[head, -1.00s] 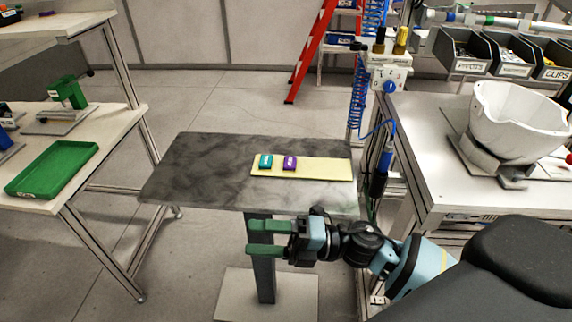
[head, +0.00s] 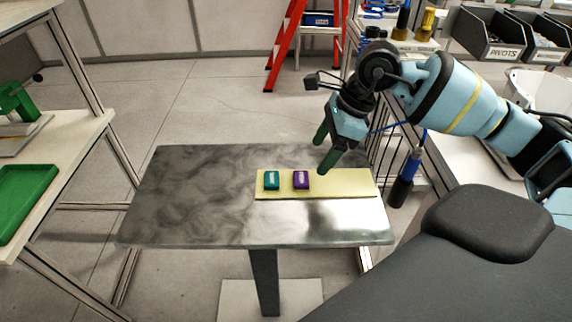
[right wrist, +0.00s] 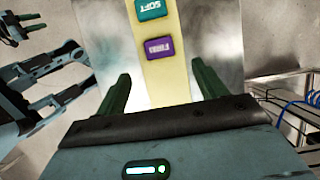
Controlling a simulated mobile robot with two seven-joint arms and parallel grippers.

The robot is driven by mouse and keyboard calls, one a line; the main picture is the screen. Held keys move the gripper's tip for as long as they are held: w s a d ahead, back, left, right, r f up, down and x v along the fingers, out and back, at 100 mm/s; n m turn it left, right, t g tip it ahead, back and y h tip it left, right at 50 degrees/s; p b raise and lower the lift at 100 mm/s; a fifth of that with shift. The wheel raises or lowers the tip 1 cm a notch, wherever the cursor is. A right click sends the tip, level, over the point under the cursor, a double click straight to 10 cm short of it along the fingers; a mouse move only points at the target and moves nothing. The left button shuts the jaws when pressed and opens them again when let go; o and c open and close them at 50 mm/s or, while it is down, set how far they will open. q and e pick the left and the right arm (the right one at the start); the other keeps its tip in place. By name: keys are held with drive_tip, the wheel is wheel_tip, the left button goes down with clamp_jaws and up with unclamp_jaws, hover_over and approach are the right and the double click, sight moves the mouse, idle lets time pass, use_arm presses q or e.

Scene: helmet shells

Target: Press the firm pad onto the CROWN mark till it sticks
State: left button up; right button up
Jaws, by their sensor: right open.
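The firm pad (head: 301,179) is a purple block on a pale yellow strip on the small grey table. It also shows in the right wrist view (right wrist: 165,48), its label upside down. A teal pad marked SOFT (head: 271,180) lies to its left. My right gripper (head: 324,150) is open and empty, above and right of the firm pad in the head view, its green fingers pointing down. In the right wrist view the purple pad lies between and beyond the fingers. The white helmet shell (head: 545,88) is partly hidden by my right arm. I cannot see the CROWN mark.
The yellow strip (head: 345,186) lies on the grey table (head: 190,205), whose left part is bare. A green tray (head: 22,195) stands on the left bench. Bins and a blue-handled tool (head: 405,175) are at the right. A red ladder (head: 285,45) stands behind.

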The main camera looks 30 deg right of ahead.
sight(303, 178)
drive_tip(key=shift+s+a+f, duration=0.15)
drive_tip(key=shift+s+f, duration=0.15)
drive_tip(key=shift+f, duration=0.1)
drive_tip(key=shift+x, duration=0.8)
drive_tip(key=shift+w, duration=0.15)
drive_tip(key=x, duration=0.4)
drive_tip(key=shift+w+a+f+p, duration=0.1)
drive_tip(key=shift+w+a+p, duration=0.15)
drive_tip(key=shift+w+p, duration=0.15)
drive_tip(key=shift+f, duration=0.25)
drive_tip(key=shift+c, duration=1.2)
use_arm(q)
drive_tip(key=shift+s, duration=1.15)
use_arm(e)
drive_tip(key=c, duration=0.8)
